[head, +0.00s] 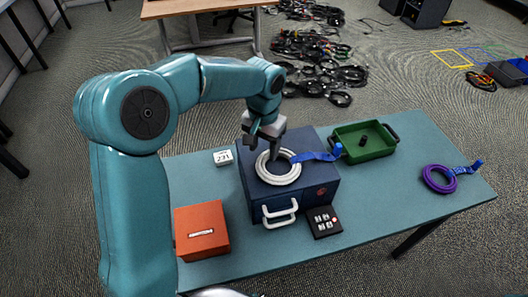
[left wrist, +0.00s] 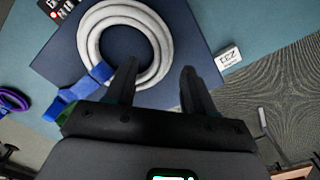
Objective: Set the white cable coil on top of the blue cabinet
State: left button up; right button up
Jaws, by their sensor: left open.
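The white cable coil (head: 263,172) lies flat on top of the blue cabinet (head: 310,180), with a blue strap (head: 318,155) sticking out to its right. My left gripper (head: 262,142) is just above the back edge of the coil. In the left wrist view the coil (left wrist: 157,40) sits on the dark blue cabinet top (left wrist: 190,75). That view shows my left gripper (left wrist: 158,85) open, its two fingers apart with nothing held between them; one finger overlaps the coil's edge in the picture. The cabinet's white handle (head: 280,211) faces the front. My right gripper is not in view.
An orange box (head: 202,232) stands left of the cabinet. A small white card block (head: 222,157) is behind it. A black switch box (head: 323,222), a green tray (head: 365,150) and a purple coil (head: 437,180) are to the right. The table's right front is clear.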

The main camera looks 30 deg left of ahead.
pick_arm(q)
notch_tip(320, 180, up, 9)
jog(key=shift+p, duration=0.3)
